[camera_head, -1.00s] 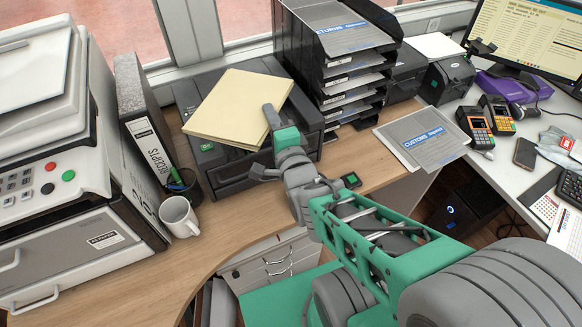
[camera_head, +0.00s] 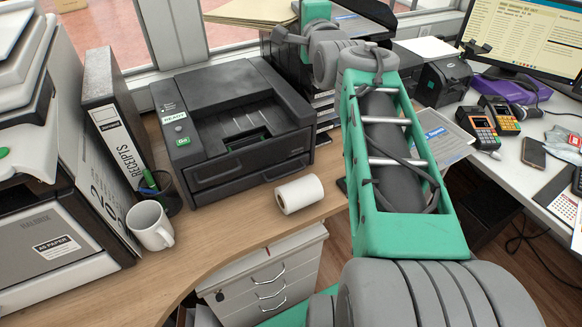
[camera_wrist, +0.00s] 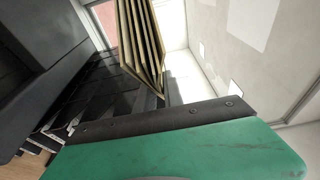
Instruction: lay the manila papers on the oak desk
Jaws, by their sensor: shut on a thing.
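The manila papers (camera_head: 248,12) are at the top edge of the head view, partly cut off, raised above the black printer. They also show in the wrist view as a tan stack seen edge-on (camera_wrist: 140,45). My gripper (camera_head: 312,10) is shut on the papers at their right side; its fingertips are mostly out of the head view. In the wrist view a green and dark grey gripper part fills the bottom.
The black printer (camera_head: 225,110) stands on the desk. A black tray stack (camera_head: 325,105) is partly behind my arm. Card terminals (camera_head: 478,128) are on the right.

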